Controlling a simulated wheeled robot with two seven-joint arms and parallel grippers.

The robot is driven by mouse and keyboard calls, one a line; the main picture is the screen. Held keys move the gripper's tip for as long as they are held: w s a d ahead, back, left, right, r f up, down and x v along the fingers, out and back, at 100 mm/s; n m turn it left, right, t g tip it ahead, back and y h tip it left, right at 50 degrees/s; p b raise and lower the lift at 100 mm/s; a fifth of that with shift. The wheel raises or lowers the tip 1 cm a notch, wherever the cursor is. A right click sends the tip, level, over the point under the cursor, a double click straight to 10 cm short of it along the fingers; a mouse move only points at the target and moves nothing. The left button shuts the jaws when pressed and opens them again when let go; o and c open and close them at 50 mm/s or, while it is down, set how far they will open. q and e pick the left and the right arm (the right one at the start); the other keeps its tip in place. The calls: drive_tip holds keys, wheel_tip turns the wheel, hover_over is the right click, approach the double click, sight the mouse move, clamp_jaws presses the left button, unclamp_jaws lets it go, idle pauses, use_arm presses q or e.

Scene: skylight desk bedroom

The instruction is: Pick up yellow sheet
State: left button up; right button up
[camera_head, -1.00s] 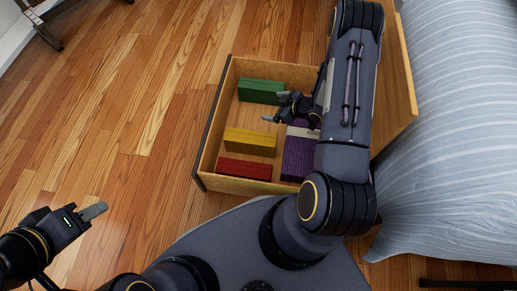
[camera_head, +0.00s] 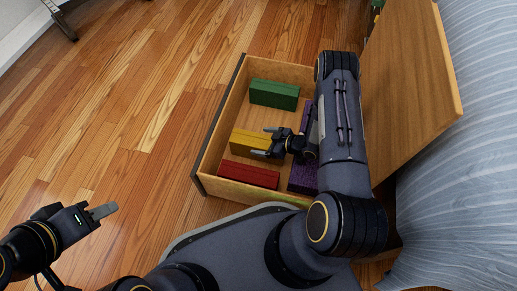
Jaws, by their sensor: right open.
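The yellow sheet, a folded yellow block (camera_head: 247,143), lies in the open wooden drawer (camera_head: 205,150), between a green one and a red one. My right gripper (camera_head: 263,142) is inside the drawer outline, open, with its fingers pointing left over the right part of the yellow sheet. I cannot tell whether the fingers touch it. The gripper hides the sheet's right end. My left gripper (camera_head: 104,211) is over the floor at the lower left, away from the drawer. Its jaw opening is not clear.
A green folded item (camera_head: 274,94) lies at the drawer's far end and a red one (camera_head: 249,175) at the near end. A purple item (camera_head: 303,174) lies at the right, partly under my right arm. A wooden panel (camera_head: 405,85) and the bed (camera_head: 460,190) stand at the right.

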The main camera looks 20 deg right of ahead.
drive_tip(key=c, duration=1.7)
drive_tip(key=shift+r, duration=0.1)
